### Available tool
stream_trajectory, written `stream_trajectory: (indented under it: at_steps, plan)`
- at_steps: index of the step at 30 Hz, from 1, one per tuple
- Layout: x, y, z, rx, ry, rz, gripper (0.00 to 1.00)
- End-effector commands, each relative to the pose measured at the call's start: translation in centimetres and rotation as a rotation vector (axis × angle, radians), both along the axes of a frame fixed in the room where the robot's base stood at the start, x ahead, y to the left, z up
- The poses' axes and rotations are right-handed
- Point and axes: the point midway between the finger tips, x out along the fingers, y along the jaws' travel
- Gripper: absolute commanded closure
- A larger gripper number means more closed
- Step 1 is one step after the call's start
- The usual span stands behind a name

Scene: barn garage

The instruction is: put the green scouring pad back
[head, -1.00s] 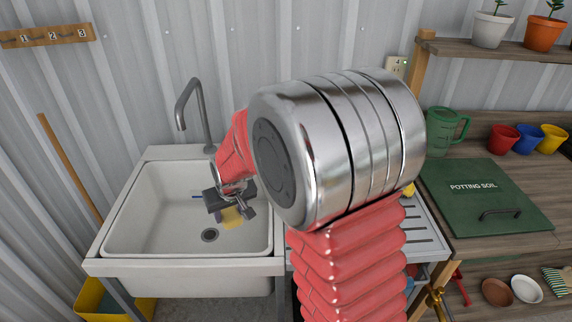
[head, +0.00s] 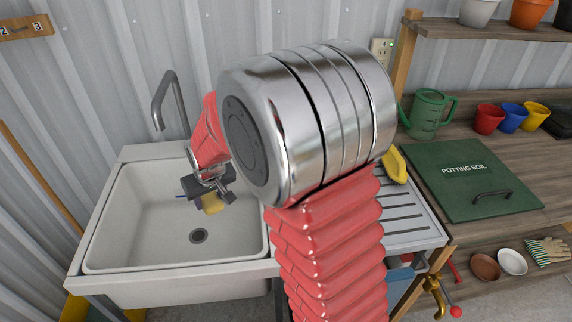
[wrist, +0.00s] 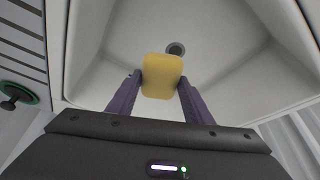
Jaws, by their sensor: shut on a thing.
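My gripper (head: 210,195) is over the white sink basin (head: 135,225), shut on a yellow pad (head: 212,205). In the wrist view the yellow pad (wrist: 161,76) sits between the two purple-grey fingers of my gripper (wrist: 160,80), above the basin near its drain (wrist: 175,49). The face I see is plain yellow; no green shows on it. I see no separate green scouring pad. Another yellow thing (head: 396,165) lies on the ribbed drainboard (head: 410,225), partly hidden by my arm.
A grey tap (head: 163,98) rises behind the basin. A green watering can (head: 428,114), coloured pots and a green potting soil lid (head: 470,182) are on the bench at right. My arm hides the left part of the drainboard.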

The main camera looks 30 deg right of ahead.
Motion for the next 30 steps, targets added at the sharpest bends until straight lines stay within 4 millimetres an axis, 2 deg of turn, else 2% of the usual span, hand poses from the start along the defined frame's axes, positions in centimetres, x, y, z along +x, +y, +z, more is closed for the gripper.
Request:
stream_trajectory:
  at_steps: [5, 8, 18, 27, 30]
  plan:
    - [1.0, -2.1, 0.6, 0.0, -0.002, -0.036, 0.75]
    - [2.0, -4.3, 1.3, -0.001, -0.003, -0.074, 0.75]
    - [4.8, -14.7, 4.3, -0.001, -0.002, -0.235, 0.75]
    - [5.2, -24.5, 7.0, -0.001, -0.001, -0.377, 0.75]
    - [5.0, -27.1, 7.7, -0.001, 0.0, -0.413, 0.75]
